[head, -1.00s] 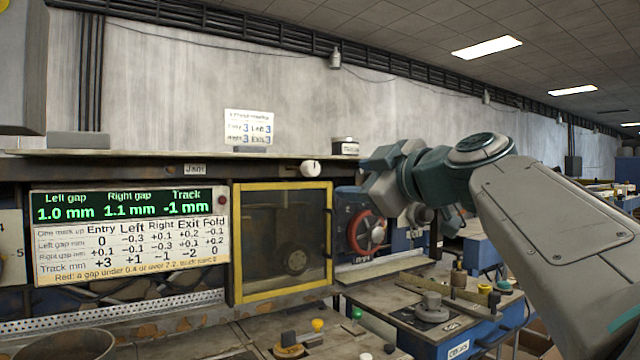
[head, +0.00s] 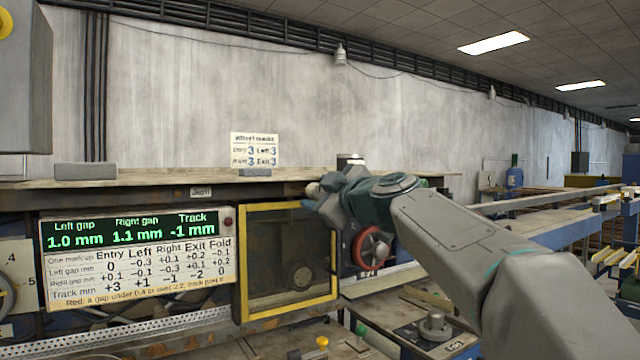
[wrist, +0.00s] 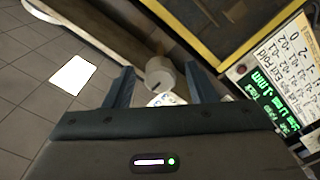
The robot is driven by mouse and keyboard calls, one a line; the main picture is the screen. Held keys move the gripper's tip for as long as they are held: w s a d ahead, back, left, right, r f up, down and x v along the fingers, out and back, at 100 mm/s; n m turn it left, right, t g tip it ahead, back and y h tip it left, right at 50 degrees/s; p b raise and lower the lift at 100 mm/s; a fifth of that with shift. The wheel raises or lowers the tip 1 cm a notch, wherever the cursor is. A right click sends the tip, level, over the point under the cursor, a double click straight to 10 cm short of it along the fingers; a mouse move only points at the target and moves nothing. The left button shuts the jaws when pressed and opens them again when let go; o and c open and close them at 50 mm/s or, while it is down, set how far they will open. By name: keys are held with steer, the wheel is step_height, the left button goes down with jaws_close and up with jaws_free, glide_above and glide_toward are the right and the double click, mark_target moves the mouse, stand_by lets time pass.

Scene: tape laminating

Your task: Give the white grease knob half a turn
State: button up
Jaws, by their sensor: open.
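The white grease knob (wrist: 160,74) shows in the wrist view between and slightly beyond the two fingertips of my gripper (wrist: 161,74). It is a short pale cylinder with a dark mark on its face. In the head view the knob (head: 313,188) sticks out under the shelf edge, above the yellow-framed window, partly covered by my gripper (head: 318,197). My gripper is open, one finger on each side of the knob. I see gaps beside the knob in the wrist view, and I cannot tell whether either finger touches it.
The shelf (head: 140,181) runs just above the knob. The yellow-framed window (head: 290,255) is below it. A green display (head: 115,230) and a printed table of numbers stand to the left. A red wheel (head: 372,248) is right of the window, below my arm.

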steer(key=shift+w+a, duration=0.1)
steer(key=shift+w, duration=0.05)
steer(key=shift+c, duration=0.3)
steer(key=c, duration=0.9)
steer(key=shift+m+b, duration=0.3)
